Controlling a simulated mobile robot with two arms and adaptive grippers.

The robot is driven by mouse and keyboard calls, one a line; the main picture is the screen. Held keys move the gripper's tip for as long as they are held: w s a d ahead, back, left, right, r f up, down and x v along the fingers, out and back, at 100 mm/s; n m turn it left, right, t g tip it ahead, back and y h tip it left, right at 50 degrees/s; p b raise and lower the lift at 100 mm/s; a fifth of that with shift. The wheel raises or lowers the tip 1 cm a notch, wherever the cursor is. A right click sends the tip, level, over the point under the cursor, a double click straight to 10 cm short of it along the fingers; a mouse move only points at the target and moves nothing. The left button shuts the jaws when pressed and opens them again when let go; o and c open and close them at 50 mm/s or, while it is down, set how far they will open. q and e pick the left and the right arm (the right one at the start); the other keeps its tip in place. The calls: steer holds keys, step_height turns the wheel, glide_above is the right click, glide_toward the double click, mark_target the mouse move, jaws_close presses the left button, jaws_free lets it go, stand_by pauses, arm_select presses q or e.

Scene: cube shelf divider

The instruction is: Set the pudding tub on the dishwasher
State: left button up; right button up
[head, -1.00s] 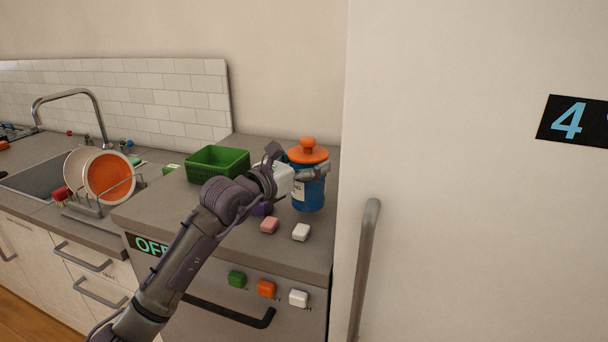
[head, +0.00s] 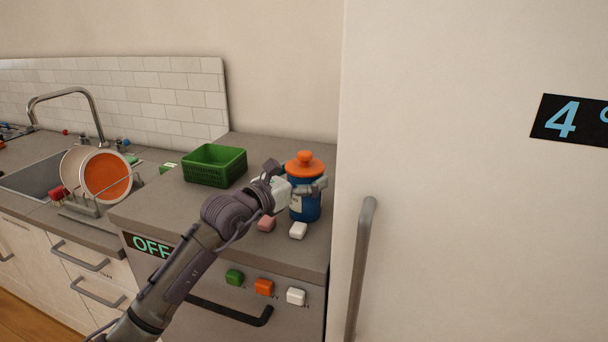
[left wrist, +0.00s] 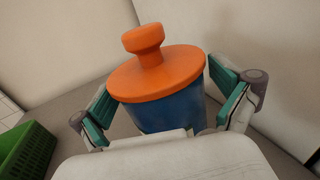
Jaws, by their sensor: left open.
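The pudding tub (head: 305,203) is a blue jar with an orange knobbed lid. It stands upright on the dishwasher top (head: 168,207), near the right edge. In the left wrist view the tub (left wrist: 170,112) sits between the two green-padded fingers. My left gripper (head: 296,176) is open around the tub, with a visible gap beside the fingers in the wrist view. The gripper body hides part of the tub's left side. The dishwasher front carries an OFF display and a dark handle. My right gripper is not in view.
A green basket (head: 215,166) stands behind and left of the gripper. A tall white cabinet with a handle (head: 362,265) rises close on the right. A sink and dish rack (head: 92,208) are left.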

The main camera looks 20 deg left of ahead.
arm_select(q)
steer(key=shift+r, duration=0.1)
steer(key=shift+s+a, duration=0.1)
steer(key=shift+s, duration=0.05)
steer(key=b+v, duration=0.2)
steer(key=v, duration=0.9)
steer(key=shift+s+b, duration=0.35)
steer(key=shift+b, duration=0.05)
